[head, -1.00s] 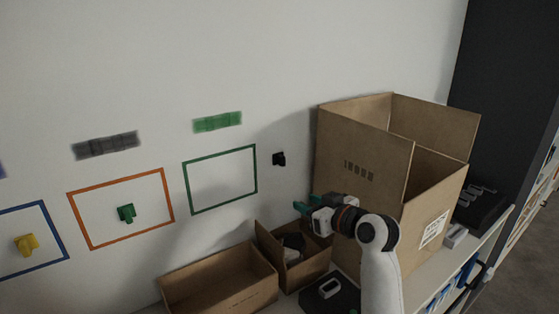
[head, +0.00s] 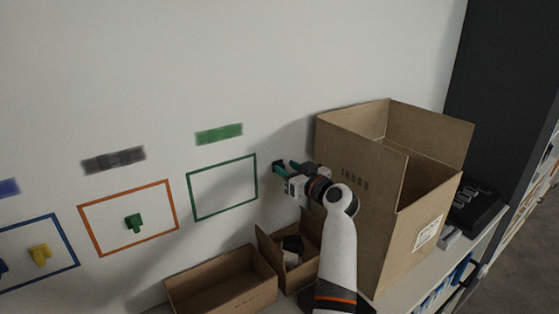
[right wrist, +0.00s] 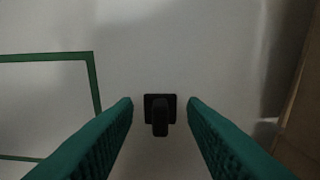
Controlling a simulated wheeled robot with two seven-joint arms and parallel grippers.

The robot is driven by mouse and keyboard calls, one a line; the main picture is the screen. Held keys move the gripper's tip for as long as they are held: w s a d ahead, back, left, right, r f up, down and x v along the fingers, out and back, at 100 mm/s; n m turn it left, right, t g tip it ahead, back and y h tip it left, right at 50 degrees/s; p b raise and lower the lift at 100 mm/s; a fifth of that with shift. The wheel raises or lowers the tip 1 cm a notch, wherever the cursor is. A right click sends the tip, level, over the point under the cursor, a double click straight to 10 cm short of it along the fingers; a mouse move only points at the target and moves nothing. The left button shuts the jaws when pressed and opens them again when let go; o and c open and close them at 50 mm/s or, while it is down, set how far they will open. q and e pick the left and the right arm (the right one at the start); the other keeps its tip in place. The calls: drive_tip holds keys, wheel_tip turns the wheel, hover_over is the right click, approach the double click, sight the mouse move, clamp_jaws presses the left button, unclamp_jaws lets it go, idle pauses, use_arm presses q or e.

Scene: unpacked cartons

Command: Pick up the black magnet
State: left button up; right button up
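The black magnet (right wrist: 160,114) is on the white wall, to the right of the green-outlined rectangle. In the right wrist view it sits between the two green fingers of my right gripper (right wrist: 160,112), with a gap on each side. In the head view the magnet (head: 277,167) shows only partly, at the tips of the right gripper (head: 282,170). The right gripper is open and is close to the wall around the magnet; whether the fingers reach past it is hard to tell. My left gripper is not in view.
A large open carton (head: 378,205) stands right of my right arm. Two smaller open cartons, one at the left (head: 222,299) and one beside it (head: 267,255), stand below.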

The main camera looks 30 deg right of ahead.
drive_tip(key=shift+w+a+f, duration=0.1)
drive_tip(key=shift+w+a, duration=0.1)
drive_tip(key=shift+w, duration=0.85)
drive_tip(key=shift+s, duration=0.1)
clamp_jaws()
